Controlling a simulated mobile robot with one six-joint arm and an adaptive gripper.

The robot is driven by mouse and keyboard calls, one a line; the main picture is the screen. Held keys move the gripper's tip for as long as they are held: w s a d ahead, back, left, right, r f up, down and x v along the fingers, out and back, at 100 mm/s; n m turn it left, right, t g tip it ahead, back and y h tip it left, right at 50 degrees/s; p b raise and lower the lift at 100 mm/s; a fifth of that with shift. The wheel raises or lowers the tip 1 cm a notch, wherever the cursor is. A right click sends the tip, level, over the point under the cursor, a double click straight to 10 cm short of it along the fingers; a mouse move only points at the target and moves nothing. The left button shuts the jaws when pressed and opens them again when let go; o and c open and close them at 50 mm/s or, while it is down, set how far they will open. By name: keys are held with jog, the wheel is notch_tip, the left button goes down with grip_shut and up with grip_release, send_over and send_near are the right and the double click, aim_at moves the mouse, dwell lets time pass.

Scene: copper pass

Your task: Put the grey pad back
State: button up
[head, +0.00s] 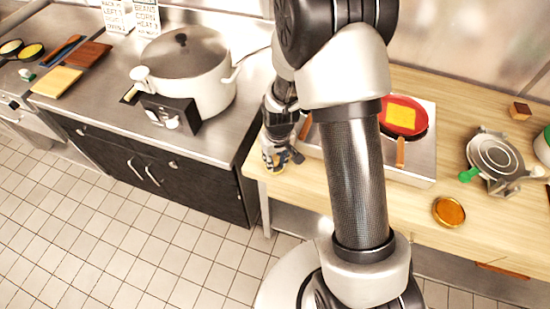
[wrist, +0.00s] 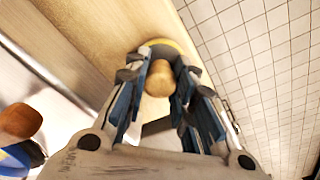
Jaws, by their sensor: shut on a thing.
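My gripper (head: 277,152) hangs at the left end of the wooden counter, beside the hot plate. In the wrist view its fingers (wrist: 158,95) are closed around a round wooden knob (wrist: 160,78), with a curved yellow edge (wrist: 165,43) just beyond it. The body of this held thing is mostly hidden by the fingers, and I cannot tell whether it is the grey pad. A small yellow patch shows at the fingertips in the head view. I cannot pick out a grey pad with certainty in either view.
A large pot (head: 185,70) stands on the steel counter (head: 95,105) at left.

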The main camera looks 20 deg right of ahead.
jog(key=o, duration=0.9)
jog(key=shift+f, duration=0.15)
jog(key=shift+o, duration=0.2)
notch_tip(320, 180, up, 12)
jog(key=s+r+p, duration=0.1)
jog(key=p, duration=0.2)
notch_tip(320, 180, up, 13)
jog(key=t, duration=0.2)
send_over(277, 164)
jog(key=s, duration=0.7)
jog(key=s+r+m, duration=0.1)
jog(key=s+r, duration=0.2)
jog(key=s, duration=0.3)
jog(key=s+r+t, duration=0.1)
jog(key=s+r, duration=0.2)
jog(key=s, duration=0.4)
jog(key=shift+r+m, duration=0.4)
